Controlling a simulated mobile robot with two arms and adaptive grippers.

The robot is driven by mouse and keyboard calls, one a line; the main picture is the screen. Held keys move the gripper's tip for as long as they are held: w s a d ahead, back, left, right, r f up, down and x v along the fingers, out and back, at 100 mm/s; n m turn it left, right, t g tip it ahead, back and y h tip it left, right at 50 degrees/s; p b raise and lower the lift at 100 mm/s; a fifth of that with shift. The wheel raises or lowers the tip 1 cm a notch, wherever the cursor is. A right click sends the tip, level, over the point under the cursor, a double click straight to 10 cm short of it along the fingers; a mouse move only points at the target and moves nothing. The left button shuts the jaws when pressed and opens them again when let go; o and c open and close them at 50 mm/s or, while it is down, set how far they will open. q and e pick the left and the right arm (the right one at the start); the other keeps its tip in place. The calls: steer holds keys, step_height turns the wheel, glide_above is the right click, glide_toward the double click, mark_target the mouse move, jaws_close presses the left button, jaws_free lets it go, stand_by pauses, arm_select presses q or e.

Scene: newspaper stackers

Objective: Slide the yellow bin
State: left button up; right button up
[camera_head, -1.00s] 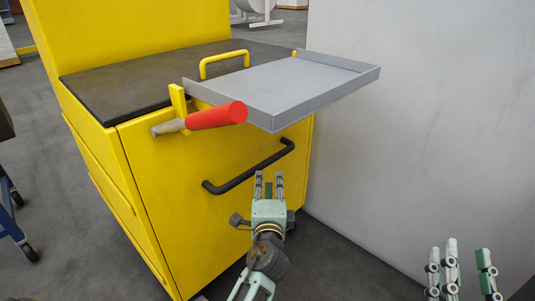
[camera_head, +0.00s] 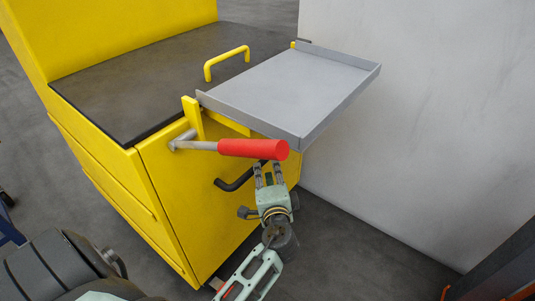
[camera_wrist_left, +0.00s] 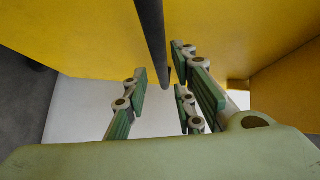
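The yellow bin (camera_head: 180,215) is a cabinet-like box with a dark flat top (camera_head: 150,80) and stands left of centre in the head view. A black bar handle (camera_head: 232,184) is on its front; its right part is hidden behind the red grip and my gripper. My left gripper (camera_head: 268,172) is at the handle's right part, under the red grip. In the left wrist view, the black handle (camera_wrist_left: 153,35) runs between the spread fingers (camera_wrist_left: 168,95), and I see no clear grip on it. My right gripper is out of view.
A lever with a red grip (camera_head: 254,148) sticks out from the bin's front, close above my left gripper. A grey tray (camera_head: 295,90) juts out at the upper right. A white wall (camera_head: 430,120) stands close on the right. Grey floor (camera_head: 350,235) is clear in front.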

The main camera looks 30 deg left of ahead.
mark_target(266, 162)
arm_select(q)
steer(key=x, duration=0.7)
steer(key=shift+w+a+f+b, duration=0.15)
steer(key=shift+w+b, duration=0.1)
steer(key=shift+b, duration=0.15)
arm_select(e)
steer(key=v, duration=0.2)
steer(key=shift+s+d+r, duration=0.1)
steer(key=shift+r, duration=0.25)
arm_select(q)
steer(key=shift+c, duration=0.6)
jaws_close()
